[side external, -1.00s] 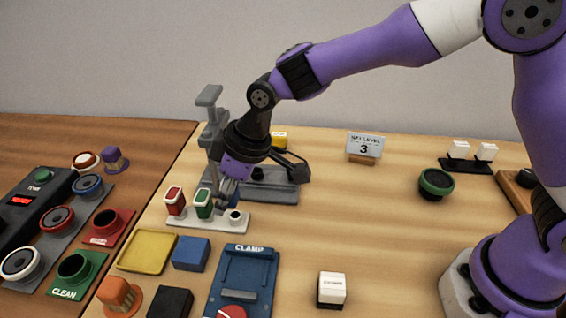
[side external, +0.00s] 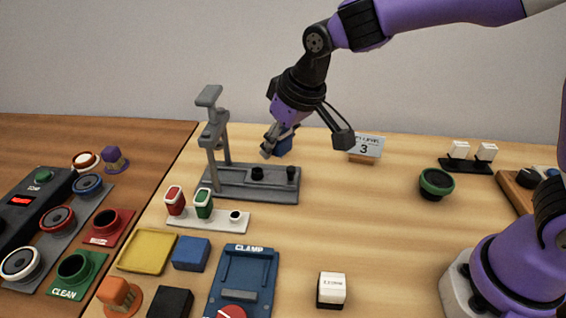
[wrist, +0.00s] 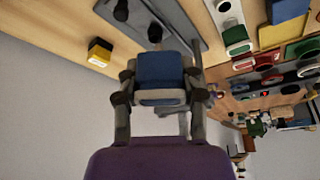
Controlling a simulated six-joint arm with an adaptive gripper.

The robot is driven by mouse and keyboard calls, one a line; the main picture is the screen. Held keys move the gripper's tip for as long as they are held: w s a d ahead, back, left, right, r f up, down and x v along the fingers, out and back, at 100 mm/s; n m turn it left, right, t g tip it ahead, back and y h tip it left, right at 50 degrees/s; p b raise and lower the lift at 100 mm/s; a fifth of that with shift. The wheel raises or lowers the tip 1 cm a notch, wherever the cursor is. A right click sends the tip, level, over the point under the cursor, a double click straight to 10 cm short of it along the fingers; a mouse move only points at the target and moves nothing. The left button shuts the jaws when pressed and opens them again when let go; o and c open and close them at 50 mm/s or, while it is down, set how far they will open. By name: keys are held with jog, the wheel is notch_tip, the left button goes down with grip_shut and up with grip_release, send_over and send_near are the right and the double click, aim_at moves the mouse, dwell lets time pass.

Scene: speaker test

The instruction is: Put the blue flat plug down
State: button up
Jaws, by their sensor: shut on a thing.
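My gripper (side external: 274,146) is shut on the blue flat plug (side external: 283,147) and holds it in the air near the back of the table, behind and right of the grey press stand. In the wrist view the blue plug (wrist: 160,70) sits between both fingers of my gripper (wrist: 158,88). A white holder (side external: 185,223) stands in front of the press stand.
The grey press stand (side external: 245,187) is near the held plug. A yellow and black block (wrist: 100,50) stands on the table in the wrist view. A sign with a 3 (side external: 366,147) is to the right. Table centre is clear.

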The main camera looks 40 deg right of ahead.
jog(key=w+d+m, duration=0.1)
jog(key=d+m, duration=0.1)
jog(key=d, duration=0.4)
send_over(312, 153)
jog(key=s, duration=0.2)
jog(key=shift+h, duration=0.4)
jog(key=f, duration=0.7)
jog(key=shift+w+f, duration=0.1)
jog(key=shift+w, duration=0.1)
jog(key=shift+f, duration=2)
jog(key=shift+f, duration=0.1)
jog(key=o, duration=0.9)
jog(key=shift+o, duration=0.2)
